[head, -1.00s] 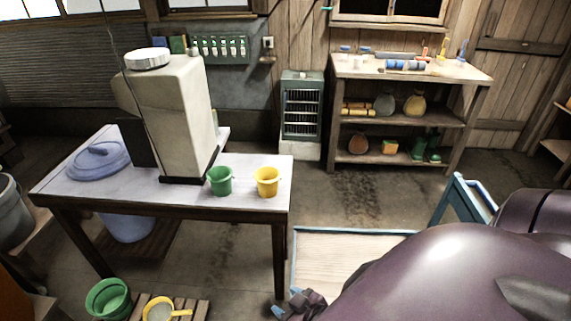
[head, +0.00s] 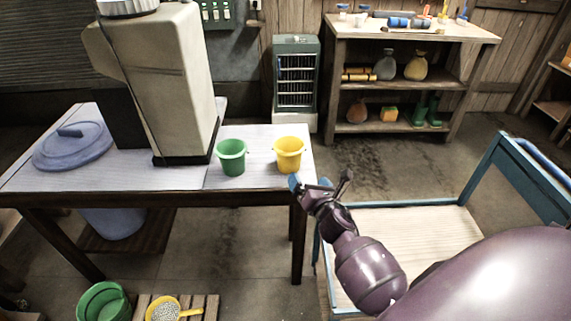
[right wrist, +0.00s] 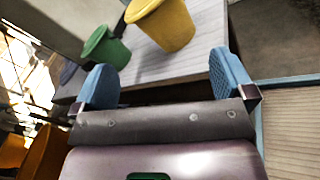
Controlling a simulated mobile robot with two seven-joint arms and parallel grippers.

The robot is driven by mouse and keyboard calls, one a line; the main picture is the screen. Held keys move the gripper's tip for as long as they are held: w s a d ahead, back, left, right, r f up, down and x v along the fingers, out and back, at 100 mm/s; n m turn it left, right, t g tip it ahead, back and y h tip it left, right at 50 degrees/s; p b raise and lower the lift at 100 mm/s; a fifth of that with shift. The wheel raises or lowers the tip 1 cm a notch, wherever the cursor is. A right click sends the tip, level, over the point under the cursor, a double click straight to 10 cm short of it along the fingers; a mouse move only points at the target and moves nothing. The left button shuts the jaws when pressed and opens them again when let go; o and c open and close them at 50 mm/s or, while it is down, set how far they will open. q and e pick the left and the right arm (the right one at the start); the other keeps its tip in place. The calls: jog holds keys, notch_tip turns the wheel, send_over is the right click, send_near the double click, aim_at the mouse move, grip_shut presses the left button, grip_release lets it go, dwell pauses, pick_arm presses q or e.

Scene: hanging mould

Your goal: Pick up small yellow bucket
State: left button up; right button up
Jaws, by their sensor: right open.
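The small yellow bucket (head: 289,154) stands upright near the right end of the table (head: 262,180). A small green bucket (head: 232,157) stands to its left. My right gripper (head: 308,185) is at the table's right front corner, just in front of the yellow bucket and apart from it. In the right wrist view the blue fingers (right wrist: 165,82) are spread and empty, with the yellow bucket (right wrist: 162,25) beyond them and the green bucket (right wrist: 106,48) to the left. My left gripper is not in view.
A tall beige machine (head: 165,85) and a blue-grey lid (head: 72,146) are on the table. A blue-framed cart (head: 420,215) stands at the right. A green tub (head: 103,303) and a yellow scoop (head: 167,309) are low at the front left.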

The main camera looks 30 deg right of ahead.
aim_at(294, 162)
jog(key=w+n, duration=0.1)
jog(key=w, duration=0.2)
jog(key=w+d+f+n+b, duration=0.1)
jog(key=w+n, duration=0.1)
jog(key=w+d+n+b, duration=0.1)
jog(key=w+n, duration=0.1)
jog(key=w, duration=0.1)
jog(key=shift+w+f, duration=0.15)
jog(key=shift+w, duration=0.15)
jog(key=shift+x, duration=2.25)
jog(key=shift+w+b, duration=0.3)
jog(key=shift+w, duration=0.3)
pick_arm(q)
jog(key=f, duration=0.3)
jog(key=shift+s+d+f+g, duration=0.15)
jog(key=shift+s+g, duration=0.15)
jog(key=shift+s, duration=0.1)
pick_arm(e)
jog(key=c, duration=0.7)
